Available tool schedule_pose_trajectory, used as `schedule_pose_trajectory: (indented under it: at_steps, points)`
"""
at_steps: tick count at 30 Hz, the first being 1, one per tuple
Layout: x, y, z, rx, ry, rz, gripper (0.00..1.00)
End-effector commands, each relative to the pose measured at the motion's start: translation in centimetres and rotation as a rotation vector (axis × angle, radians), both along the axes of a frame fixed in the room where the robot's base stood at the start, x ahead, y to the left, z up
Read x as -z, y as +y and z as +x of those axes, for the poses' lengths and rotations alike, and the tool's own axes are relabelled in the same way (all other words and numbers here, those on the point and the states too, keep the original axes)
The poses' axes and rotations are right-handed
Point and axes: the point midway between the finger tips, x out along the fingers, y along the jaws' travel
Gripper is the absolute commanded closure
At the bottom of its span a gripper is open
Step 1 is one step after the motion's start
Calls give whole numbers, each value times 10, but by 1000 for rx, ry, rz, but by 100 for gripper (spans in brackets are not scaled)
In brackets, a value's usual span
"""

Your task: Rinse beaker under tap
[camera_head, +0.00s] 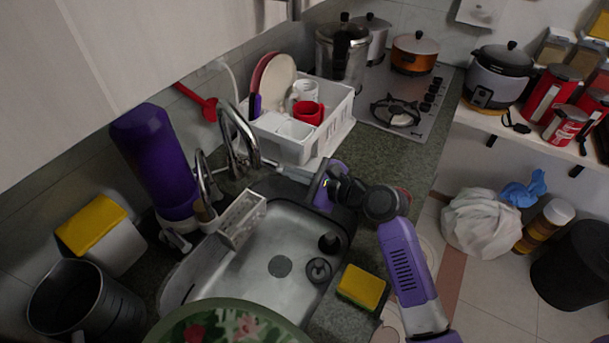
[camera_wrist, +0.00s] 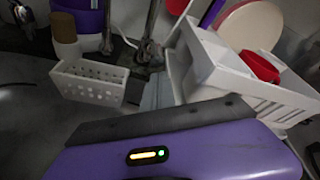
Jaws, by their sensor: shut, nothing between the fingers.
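The curved chrome tap (camera_head: 240,140) stands at the back edge of the steel sink (camera_head: 270,285). I cannot pick out a beaker for certain. A white cup (camera_head: 305,90) and a red mug (camera_head: 308,112) sit in the white dish rack (camera_head: 335,115) behind the sink; the red mug also shows in the wrist view (camera_wrist: 262,68). A dark metal vessel (camera_head: 72,290) stands at the far left. My gripper (camera_head: 325,187) is shut and empty over the sink's back right edge, in front of the rack. Its fingertips are hard to make out.
A perforated white caddy (camera_head: 242,218) hangs at the sink's left side, beside a big purple bottle (camera_head: 155,160). Two dark round pieces (camera_head: 319,269) are in the sink. A yellow sponge (camera_head: 361,287) lies at its front right. The stove (camera_head: 405,100) is beyond the rack.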

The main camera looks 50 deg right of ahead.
Motion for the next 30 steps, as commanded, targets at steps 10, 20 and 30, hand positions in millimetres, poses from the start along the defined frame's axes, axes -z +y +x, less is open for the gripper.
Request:
schedule_pose_trajectory:
  at_steps: [10, 20, 30]
  points:
    - [8, 3, 29, -1, 0, -2, 100]
    - [8, 3, 29, 0, 0, -1, 100]
    - [-10, 7, 29, -1, 0, 0, 100]
